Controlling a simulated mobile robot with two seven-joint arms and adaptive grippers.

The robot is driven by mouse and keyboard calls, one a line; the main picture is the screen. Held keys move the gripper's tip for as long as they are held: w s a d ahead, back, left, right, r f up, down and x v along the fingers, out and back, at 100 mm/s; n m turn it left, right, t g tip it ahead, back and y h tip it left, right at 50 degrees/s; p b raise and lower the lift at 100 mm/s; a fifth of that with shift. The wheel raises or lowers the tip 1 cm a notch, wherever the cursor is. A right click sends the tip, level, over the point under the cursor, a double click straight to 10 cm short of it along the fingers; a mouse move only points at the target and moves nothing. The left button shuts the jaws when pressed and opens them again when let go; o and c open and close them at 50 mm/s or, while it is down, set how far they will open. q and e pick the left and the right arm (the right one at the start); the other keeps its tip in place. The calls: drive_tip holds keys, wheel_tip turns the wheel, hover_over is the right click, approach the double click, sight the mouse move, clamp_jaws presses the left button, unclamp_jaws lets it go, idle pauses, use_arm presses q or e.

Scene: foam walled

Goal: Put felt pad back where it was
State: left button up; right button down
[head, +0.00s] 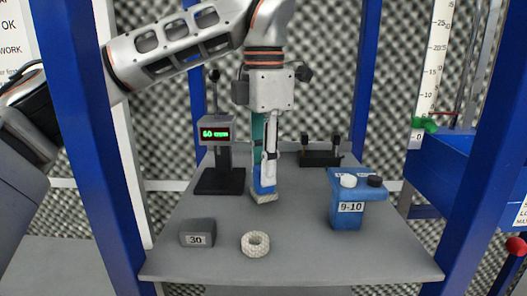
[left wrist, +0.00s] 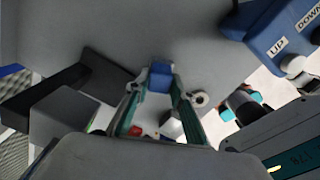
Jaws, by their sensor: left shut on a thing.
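My left gripper (head: 264,180) reaches straight down over the middle of the grey table. It is shut on a small blue block with a pale, speckled bottom, which looks like the felt pad (head: 265,198). In the left wrist view the blue top of the felt pad (left wrist: 161,75) sits between the fingertips of the left gripper (left wrist: 160,88). The pad is at or just above the table top; I cannot tell whether it touches.
A display stand reading 60 (head: 215,155) is close left of the gripper. A pale ring (head: 255,244) and a grey block marked 30 (head: 197,232) lie in front. Blue posts frame the table (head: 310,262).

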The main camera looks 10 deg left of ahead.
use_arm(q)
drive_tip(key=shift+f, duration=0.45)
drive_tip(key=shift+f, duration=0.45)
drive_tip(key=o, duration=1.1)
drive_tip(key=shift+c, duration=0.2)
